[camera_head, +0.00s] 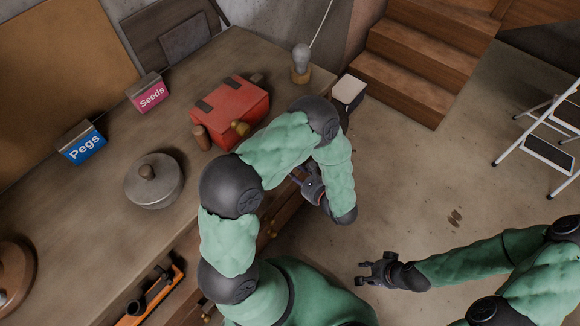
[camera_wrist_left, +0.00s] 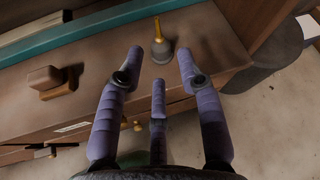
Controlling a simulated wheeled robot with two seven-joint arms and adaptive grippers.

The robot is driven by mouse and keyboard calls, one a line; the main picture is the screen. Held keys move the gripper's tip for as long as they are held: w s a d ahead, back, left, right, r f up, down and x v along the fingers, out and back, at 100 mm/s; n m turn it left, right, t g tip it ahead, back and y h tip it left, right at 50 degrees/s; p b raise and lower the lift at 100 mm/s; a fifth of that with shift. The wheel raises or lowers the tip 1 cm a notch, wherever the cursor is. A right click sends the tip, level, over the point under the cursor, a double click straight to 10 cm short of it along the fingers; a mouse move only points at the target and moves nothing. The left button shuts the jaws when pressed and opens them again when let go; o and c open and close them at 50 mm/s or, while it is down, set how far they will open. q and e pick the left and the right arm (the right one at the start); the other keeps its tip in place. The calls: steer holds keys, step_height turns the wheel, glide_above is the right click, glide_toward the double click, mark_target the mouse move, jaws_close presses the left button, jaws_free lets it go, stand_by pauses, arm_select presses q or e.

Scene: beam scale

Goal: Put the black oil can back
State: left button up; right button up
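In the left wrist view a small dark grey can with a yellow spout (camera_wrist_left: 160,49) stands upright on a wooden surface. It looks like the oil can, though it appears grey rather than plain black. My left gripper (camera_wrist_left: 159,66) is open, its fingers spread below and to either side of the can in the picture, with nothing between them. In the head view my left gripper (camera_head: 311,186) is beside the front of the bench, partly hidden by my arm, and I cannot make out the can there. My right gripper (camera_head: 375,270) is open and empty above the floor.
A wooden block (camera_wrist_left: 52,80) stands left of the can. Steps (camera_head: 420,65) and a stepladder (camera_head: 550,140) stand beyond open floor.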

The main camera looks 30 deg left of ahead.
arm_select(q)
steer(key=s+d+f+n+g+h, duration=0.4)
steer(key=s+d+f+g+h, duration=0.1)
steer(key=s, duration=0.5)
steer(key=s+d+f+n+g+h, duration=0.4)
steer(key=s+d+g+h, duration=0.2)
steer(key=s, duration=0.4)
steer(key=w+d+n+t+h, duration=0.1)
steer(key=d+n+t+h, duration=0.1)
steer(key=d+n+h, duration=0.4)
steer(key=w+f+n+t, duration=0.1)
steer(key=w+n+t, duration=0.4)
steer(key=w, duration=0.2)
steer(key=shift+a+f+n, duration=0.35)
steer(key=shift+a+n, duration=0.05)
steer(key=shift+a, duration=0.05)
